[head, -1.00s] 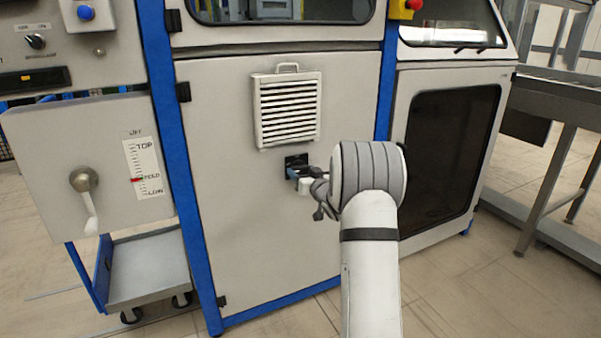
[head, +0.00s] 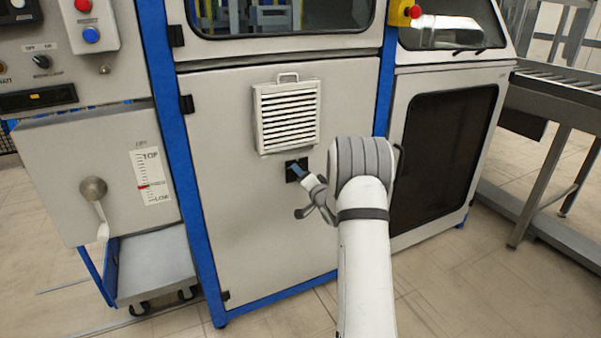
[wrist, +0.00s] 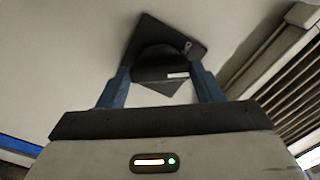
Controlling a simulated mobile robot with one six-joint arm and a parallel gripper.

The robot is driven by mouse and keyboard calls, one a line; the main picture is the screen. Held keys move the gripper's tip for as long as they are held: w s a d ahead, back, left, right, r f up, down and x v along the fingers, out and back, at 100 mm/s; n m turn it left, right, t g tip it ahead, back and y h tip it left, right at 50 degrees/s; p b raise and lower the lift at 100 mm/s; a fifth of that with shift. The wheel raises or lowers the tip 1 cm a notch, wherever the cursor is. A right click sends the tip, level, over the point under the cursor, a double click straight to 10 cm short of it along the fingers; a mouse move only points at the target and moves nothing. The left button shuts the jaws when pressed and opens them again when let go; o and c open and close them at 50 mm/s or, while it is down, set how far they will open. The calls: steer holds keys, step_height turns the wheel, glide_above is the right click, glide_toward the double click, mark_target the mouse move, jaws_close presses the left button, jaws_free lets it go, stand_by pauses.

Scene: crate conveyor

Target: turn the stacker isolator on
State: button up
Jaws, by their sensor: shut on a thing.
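The stacker isolator is a small black square plate (head: 290,177) on the grey cabinet door, just below the louvred vent. In the wrist view the plate (wrist: 147,30) looks like a tilted diamond, with a round black knob (wrist: 158,64) in its middle. My gripper (head: 299,170) reaches it from the lower right and is rolled at an angle. In the wrist view its blue fingers (wrist: 160,84) stand on both sides of the knob, shut on it. A pale mark shows on the knob, too small to read. The gripper hides part of the isolator in the head view.
The louvred vent (head: 287,117) sits just above the isolator. A lift lever (head: 95,195) and scale are on a box at the left. A blue post (head: 188,190) stands between. A dark-windowed cabinet (head: 440,155) is at the right, with a roller conveyor (head: 560,85) beyond.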

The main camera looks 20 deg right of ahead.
steer(key=m+p, duration=0.3)
steer(key=m, duration=0.3)
steer(key=shift+r+m, duration=0.1)
steer(key=shift+m, duration=0.2)
stand_by(0.4)
steer(key=o, duration=1)
steer(key=s+p, duration=0.1)
steer(key=s, duration=0.6)
steer(key=shift+s+d, duration=0.1)
steer(key=shift+s, duration=0.3)
steer(key=shift+p, duration=0.3)
